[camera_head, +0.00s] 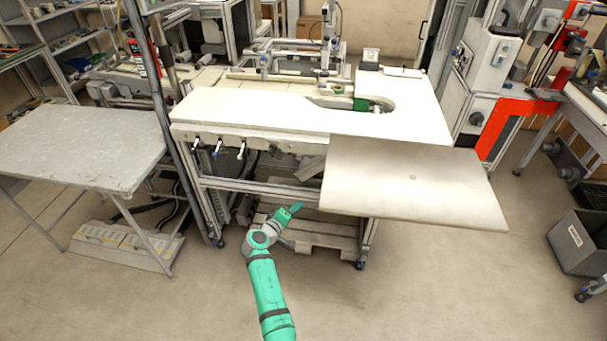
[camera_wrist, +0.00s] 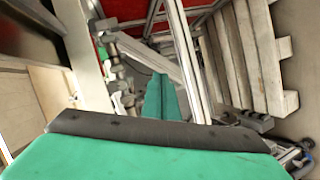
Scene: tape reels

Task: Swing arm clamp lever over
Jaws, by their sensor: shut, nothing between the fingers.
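My gripper (camera_head: 296,207) is at the end of my green arm, low in front of the machine table, below its front rail. In the wrist view my green fingers (camera_wrist: 161,98) are together with nothing between them. Three small levers hang from the table's front rail: a left one (camera_head: 196,142), a middle one with a blue tip (camera_head: 218,149) and a right one (camera_head: 241,151). I cannot tell which is the arm clamp lever. My gripper is below and right of them, apart from them. Small metal fittings (camera_wrist: 124,90) show left of my fingers in the wrist view.
A flat board (camera_head: 410,190) juts out at the right of the white machine table (camera_head: 260,110). A wooden pallet (camera_head: 325,238) lies beneath; it also shows at right in the wrist view (camera_wrist: 252,55). A grey table (camera_head: 80,145) stands left. Floor in front is clear.

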